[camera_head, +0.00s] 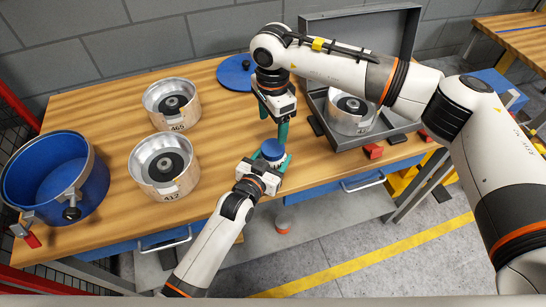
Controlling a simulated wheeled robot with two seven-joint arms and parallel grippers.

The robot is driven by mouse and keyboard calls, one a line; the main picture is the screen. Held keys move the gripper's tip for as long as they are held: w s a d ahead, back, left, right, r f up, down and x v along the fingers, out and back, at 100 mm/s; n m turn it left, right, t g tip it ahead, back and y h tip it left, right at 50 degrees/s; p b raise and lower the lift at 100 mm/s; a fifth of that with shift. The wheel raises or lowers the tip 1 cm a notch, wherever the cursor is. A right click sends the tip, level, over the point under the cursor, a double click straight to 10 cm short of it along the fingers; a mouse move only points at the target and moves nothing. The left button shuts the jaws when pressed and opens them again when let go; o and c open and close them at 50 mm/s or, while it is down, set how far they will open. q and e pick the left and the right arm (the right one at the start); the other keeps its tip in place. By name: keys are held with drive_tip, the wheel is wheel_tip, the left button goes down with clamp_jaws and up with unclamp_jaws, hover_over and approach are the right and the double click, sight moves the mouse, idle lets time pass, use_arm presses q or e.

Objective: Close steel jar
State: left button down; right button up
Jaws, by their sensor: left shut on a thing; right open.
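A small jar with a round blue top (273,149) is near the front edge of the table. I take it for the steel jar; its body is mostly hidden by the fingers. My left gripper (265,164) is shut on the jar from the front, below the blue top. My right gripper (275,122) points down just above and behind the blue top. Its teal fingers are apart, with nothing visible between them. I cannot tell whether the blue top is fully seated.
A blue pot (58,178) stands at the left. A blue disc (236,72) lies at the back. An open grey case (362,30) with another housing (350,112) is at the right, beside small red blocks (373,151).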

sight(273, 147)
drive_tip(key=shift+n, duration=1.2)
drive_tip(key=shift+f, duration=4)
